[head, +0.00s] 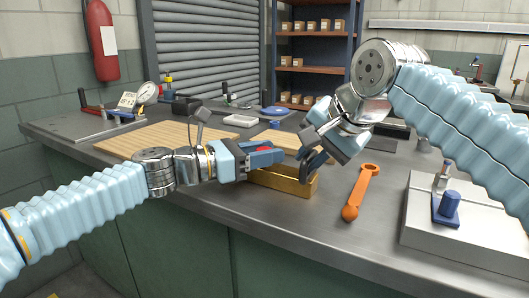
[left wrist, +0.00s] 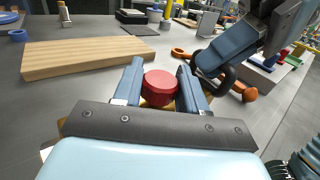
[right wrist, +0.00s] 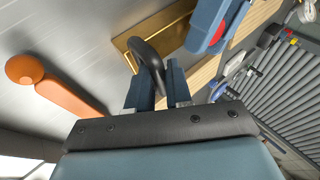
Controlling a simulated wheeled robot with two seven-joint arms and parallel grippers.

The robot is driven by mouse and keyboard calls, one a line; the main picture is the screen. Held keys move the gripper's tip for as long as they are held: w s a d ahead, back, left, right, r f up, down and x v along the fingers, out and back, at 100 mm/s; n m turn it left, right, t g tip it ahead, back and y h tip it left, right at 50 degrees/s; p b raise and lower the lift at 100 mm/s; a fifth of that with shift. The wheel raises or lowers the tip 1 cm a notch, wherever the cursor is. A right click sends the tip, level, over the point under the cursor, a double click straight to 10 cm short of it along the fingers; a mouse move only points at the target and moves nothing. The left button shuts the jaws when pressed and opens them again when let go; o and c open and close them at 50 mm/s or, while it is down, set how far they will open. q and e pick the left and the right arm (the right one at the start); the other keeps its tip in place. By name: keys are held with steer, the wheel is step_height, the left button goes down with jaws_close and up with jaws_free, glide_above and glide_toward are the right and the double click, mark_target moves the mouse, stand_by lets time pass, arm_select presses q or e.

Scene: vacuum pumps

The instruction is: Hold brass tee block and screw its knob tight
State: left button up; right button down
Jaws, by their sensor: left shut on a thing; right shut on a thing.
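A round red knob (left wrist: 161,88) sits between my left gripper's fingers in the left wrist view, with a little brass colour below it. It looks like the top of the brass tee block, mostly hidden by the fingers. My left gripper (head: 268,155) is shut on this piece just above a brass box-like thing (head: 291,184). My right gripper (right wrist: 158,88) is shut on a black curved piece (right wrist: 148,58), which also shows as a dark loop in the left wrist view (left wrist: 229,75). The right gripper is just right of the left one, apart from the red knob.
An orange wrench-like tool (head: 361,190) lies on the grey bench right of the brass box. A light wooden board (head: 150,142) lies behind my left arm. A pale block with a blue fitting (head: 446,208) stands at the right. The bench front is clear.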

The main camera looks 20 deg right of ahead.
arm_select(q)
steer(key=shift+s+r, duration=0.1)
steer(key=shift+r, duration=0.1)
steer(key=o, duration=1)
steer(key=shift+f, duration=0.15)
steer(key=a, duration=0.8)
steer(key=s+a, duration=0.1)
steer(key=a, duration=0.3)
steer(key=shift+a, duration=0.1)
